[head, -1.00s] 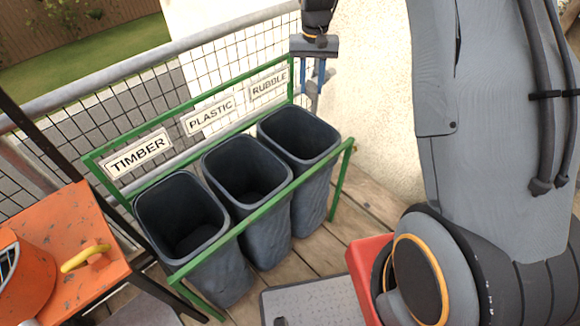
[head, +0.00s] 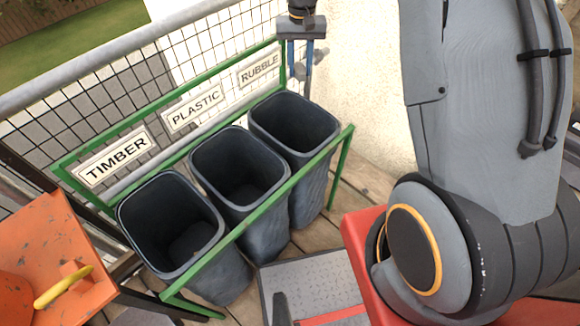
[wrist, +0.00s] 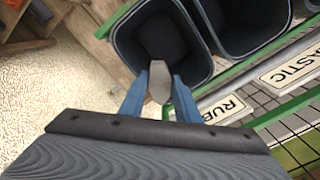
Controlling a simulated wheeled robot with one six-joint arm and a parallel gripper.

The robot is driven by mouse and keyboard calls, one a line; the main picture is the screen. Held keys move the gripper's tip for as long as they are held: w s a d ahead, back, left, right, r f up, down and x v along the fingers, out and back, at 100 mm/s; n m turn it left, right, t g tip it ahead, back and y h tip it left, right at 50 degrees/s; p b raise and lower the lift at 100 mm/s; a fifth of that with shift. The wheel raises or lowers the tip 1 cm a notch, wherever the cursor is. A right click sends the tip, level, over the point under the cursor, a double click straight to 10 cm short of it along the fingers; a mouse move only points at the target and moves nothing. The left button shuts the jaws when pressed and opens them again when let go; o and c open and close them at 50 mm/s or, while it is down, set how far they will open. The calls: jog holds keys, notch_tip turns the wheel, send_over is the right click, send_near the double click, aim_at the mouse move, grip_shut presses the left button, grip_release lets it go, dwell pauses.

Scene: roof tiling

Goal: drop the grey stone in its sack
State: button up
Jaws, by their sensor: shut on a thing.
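My gripper (head: 303,68) is at the top of the head view, behind the far rim of the rubble sack. Its blue fingers also show in the wrist view (wrist: 159,95), shut on the grey stone (wrist: 159,80). The stone is pale grey and blocky, and its tip points at the mouth of a dark sack. The rubble sack (head: 308,195) is the right one of three dark, open bins under the RUBBLE sign (head: 259,70). It also shows in the wrist view (wrist: 126,38), beyond the stone. The stone is hard to make out in the head view.
The plastic sack (head: 262,238) and timber sack (head: 222,285) stand left of it in a green frame (head: 250,215). A mesh railing (head: 120,75) runs behind. A pale wall (head: 365,100) stands right of the sacks. An orange stand (head: 45,250) is at lower left.

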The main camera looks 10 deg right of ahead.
jog(key=shift+f, duration=0.55)
jog(key=o, duration=1.2)
jog(key=shift+r, duration=0.1)
jog(key=shift+r+b, duration=1.3)
jog(key=shift+r, duration=2.55)
jog(key=s+f+n+t, duration=0.1)
jog(key=s+n, duration=0.1)
jog(key=s, duration=2.5)
